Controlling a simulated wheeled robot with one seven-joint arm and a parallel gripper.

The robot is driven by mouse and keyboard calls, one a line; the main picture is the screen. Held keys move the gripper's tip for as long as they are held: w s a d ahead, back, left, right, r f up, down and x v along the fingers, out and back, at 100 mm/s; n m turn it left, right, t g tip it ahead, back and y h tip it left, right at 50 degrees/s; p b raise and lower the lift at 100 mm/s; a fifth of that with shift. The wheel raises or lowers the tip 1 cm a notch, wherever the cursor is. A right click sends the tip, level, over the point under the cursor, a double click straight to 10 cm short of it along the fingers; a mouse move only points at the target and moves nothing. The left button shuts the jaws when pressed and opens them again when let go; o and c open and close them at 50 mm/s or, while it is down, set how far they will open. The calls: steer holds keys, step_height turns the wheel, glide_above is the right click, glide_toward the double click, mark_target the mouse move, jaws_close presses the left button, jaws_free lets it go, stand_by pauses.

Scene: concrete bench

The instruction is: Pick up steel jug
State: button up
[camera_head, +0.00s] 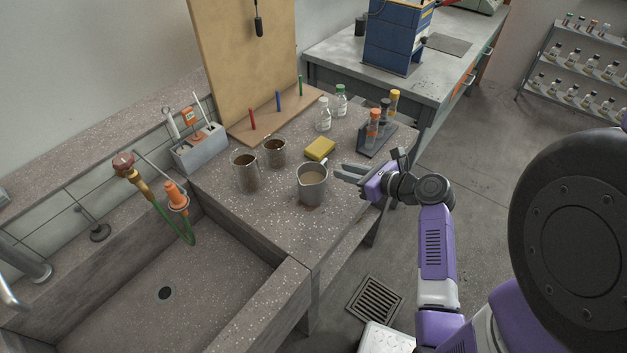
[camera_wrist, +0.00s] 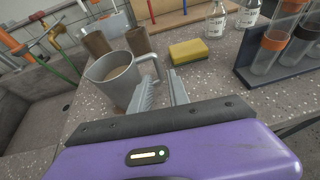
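The steel jug (camera_head: 312,190) stands upright near the right edge of the concrete bench, with pale beige contents. In the wrist view the jug (camera_wrist: 118,88) is at the left, its handle (camera_wrist: 157,66) turned toward my fingers. My gripper (camera_head: 341,173) is just right of the jug, low over the bench edge. In the wrist view my gripper (camera_wrist: 160,82) shows two fingers with a gap between them and nothing held. The fingertips are close to the handle; I cannot tell whether they touch it.
A rack of tubes (camera_head: 377,142) is behind my gripper. The sink (camera_head: 185,290) is at front left. Bottles (camera_head: 324,118) stand farther back.

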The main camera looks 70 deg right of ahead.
mark_target(326, 164)
steer(key=x, duration=0.7)
steer(key=shift+w+r+p, duration=0.2)
steer(key=shift+w+p, duration=0.1)
steer(key=shift+w, duration=0.05)
steer(key=shift+c, duration=0.2)
jaws_close()
steer(key=shift+r, duration=0.1)
stand_by(0.8)
